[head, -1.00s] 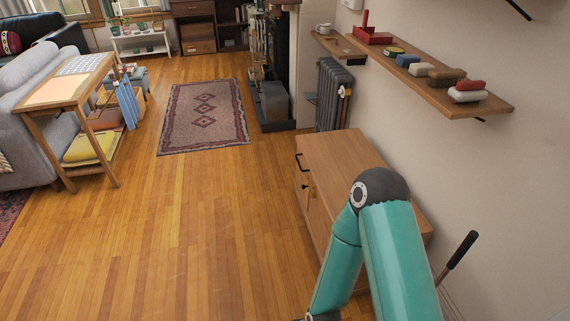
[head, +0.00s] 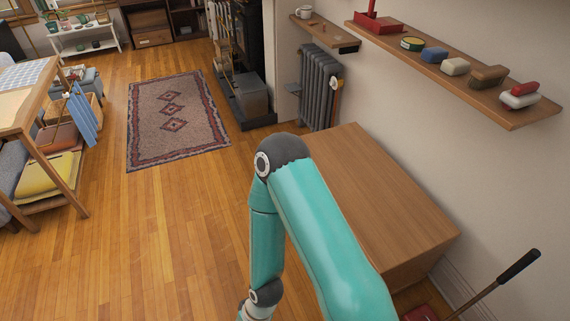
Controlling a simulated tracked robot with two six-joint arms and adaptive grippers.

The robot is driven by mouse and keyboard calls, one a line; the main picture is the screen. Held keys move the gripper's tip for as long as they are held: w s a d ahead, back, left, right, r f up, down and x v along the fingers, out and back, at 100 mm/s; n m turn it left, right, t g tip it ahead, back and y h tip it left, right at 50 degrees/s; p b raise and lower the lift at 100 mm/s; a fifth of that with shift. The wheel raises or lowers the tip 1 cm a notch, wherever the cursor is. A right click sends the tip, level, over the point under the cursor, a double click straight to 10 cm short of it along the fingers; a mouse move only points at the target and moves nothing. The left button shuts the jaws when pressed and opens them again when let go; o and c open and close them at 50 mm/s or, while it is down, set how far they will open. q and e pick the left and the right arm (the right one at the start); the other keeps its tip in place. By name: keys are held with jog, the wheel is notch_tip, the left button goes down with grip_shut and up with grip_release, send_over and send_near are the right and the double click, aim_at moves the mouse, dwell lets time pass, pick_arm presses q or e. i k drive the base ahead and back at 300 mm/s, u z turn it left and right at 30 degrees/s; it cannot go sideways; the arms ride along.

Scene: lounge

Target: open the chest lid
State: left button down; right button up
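The wooden chest (head: 385,190) stands against the right wall in the head view. Its flat brown top looks closed and bare. My teal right arm (head: 322,235) reaches up from the bottom, bends at a dark elbow at the chest's left side, and comes down again. It hides most of the chest's front. My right gripper is out of the frame below. My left arm and gripper do not show.
A wall shelf (head: 468,87) with several small objects hangs above the chest. A grey radiator (head: 319,90) stands behind it. A long-handled tool (head: 500,282) leans at lower right. A patterned rug (head: 172,118) and open wood floor (head: 150,240) lie left.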

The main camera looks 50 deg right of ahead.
aim_at(394, 223)
jog(key=z, duration=0.5)
jog(key=i, duration=1.15)
jog(key=z, duration=0.9)
jog(key=k, duration=0.9)
jog(key=z, duration=0.2)
jog(key=i, duration=0.9)
jog(key=u, duration=0.1)
